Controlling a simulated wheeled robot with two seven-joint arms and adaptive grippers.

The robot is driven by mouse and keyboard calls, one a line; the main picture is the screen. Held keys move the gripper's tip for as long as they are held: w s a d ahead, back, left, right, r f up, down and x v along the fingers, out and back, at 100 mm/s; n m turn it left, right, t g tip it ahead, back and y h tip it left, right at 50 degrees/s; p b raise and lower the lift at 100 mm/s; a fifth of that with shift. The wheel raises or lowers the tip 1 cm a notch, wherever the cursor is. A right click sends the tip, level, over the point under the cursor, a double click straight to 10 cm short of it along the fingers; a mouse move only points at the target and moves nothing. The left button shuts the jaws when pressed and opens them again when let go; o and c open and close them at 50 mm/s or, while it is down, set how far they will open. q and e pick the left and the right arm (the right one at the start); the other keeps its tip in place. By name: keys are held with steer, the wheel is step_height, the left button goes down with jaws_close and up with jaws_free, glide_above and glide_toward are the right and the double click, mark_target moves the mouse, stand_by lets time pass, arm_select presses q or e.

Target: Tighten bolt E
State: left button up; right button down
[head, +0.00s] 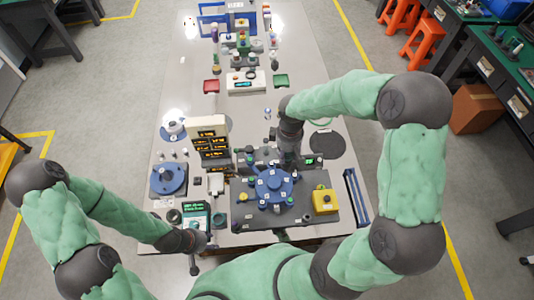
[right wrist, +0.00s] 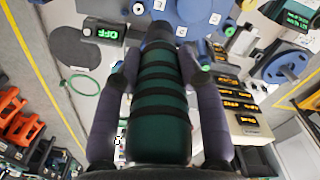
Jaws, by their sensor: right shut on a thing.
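The blue round flange (head: 272,186) sits on a dark plate in the head view, with several bolts and small white letter tags around its rim. Part of the flange (right wrist: 200,8) shows at the top of the right wrist view. I cannot tell for sure which tag reads E. My right gripper (head: 289,158) is at the flange's far right side. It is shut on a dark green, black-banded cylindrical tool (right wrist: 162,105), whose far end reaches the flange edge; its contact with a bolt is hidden. My left gripper (head: 195,262) is at the table's front left, its jaws unclear.
A yellow box (head: 324,200) stands right of the flange. A tower of lit displays (head: 211,140) stands behind left. A small display reading OFF (right wrist: 104,31) is beside the tool. A blue disc fixture (head: 168,180) and a green-screen meter (head: 196,216) are at left.

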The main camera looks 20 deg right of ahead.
steer(key=shift+s+d+f+b, duration=0.25)
steer(key=shift+d+f+b, duration=0.3)
steer(key=shift+f, duration=0.2)
steer(key=shift+s+d+f+b, duration=0.3)
steer(key=shift+d+f+b, duration=0.25)
steer(key=shift+f, duration=0.2)
steer(key=shift+s+d+f+b, duration=0.25)
steer(key=shift+d+f+b, duration=0.2)
steer(key=shift+d+f, duration=0.25)
steer(key=shift+a+f+b, duration=0.1)
steer(key=shift+f+b, duration=0.95)
steer(key=shift+f, duration=0.2)
stand_by(1.4)
steer(key=shift+r, duration=0.1)
step_height(320, 180, up, 5)
steer(key=p, duration=0.3)
steer(key=shift+p, duration=0.35)
stand_by(0.5)
